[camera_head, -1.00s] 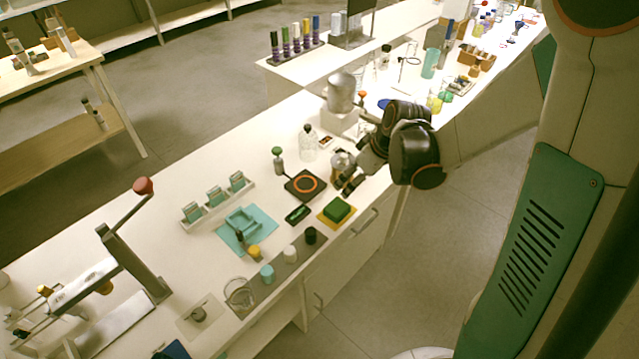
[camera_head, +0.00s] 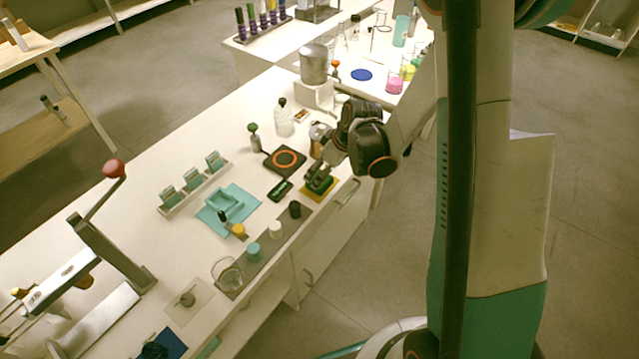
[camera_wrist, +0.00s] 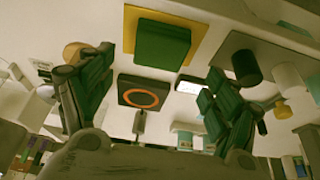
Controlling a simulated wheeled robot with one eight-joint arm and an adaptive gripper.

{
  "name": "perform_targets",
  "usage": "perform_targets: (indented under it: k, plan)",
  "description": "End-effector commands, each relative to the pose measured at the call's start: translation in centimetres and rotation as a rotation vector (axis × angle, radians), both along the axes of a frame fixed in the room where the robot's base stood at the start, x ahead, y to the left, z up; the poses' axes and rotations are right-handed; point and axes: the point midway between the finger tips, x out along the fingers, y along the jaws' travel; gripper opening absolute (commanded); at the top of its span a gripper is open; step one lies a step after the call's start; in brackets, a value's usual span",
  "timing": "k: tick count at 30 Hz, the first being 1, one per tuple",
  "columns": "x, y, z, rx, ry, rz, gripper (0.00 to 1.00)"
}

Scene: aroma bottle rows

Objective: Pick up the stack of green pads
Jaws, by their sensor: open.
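The stack of green pads (camera_wrist: 162,45) lies on a yellow square mat (camera_wrist: 131,22), both near the top of the wrist view. In the head view the green stack (camera_head: 318,179) is partly hidden by my gripper, and the yellow mat (camera_head: 325,193) shows below it. My gripper (camera_head: 320,176) is at the stack, seemingly just above it. In the wrist view my gripper (camera_wrist: 150,90) is open, its fingers wide apart and nothing between them; the stack sits beyond the fingertips. Whether the fingers touch the stack cannot be told.
A black scale with an orange ring (camera_head: 285,160) and a small dark device (camera_head: 280,190) lie beside the mat. A dark cup (camera_head: 295,209) and several jars stand on a grey strip at the front edge. A teal tray (camera_head: 228,208) lies further left.

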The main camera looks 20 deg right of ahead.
Motion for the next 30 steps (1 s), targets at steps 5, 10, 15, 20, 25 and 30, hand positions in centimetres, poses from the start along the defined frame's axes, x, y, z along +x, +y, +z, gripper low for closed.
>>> perform_targets:
  k: [5, 10, 15, 20, 25, 30]
  plan:
    - [0.4, 0.0, -2.8, 0.0, 0.0, 0.0, 0.82]
    - [1.0, 0.5, -4.6, 0.0, 0.0, 0.0, 0.82]
    - [1.1, 0.5, -4.6, 0.0, 0.0, 0.0, 0.82]
    - [1.1, 0.5, -4.5, 0.0, 0.0, 0.0, 0.61]
    - [1.1, 0.5, -4.5, 0.0, 0.0, 0.0, 0.34]
    - [1.1, 0.5, -4.5, 0.0, 0.0, 0.0, 0.34]
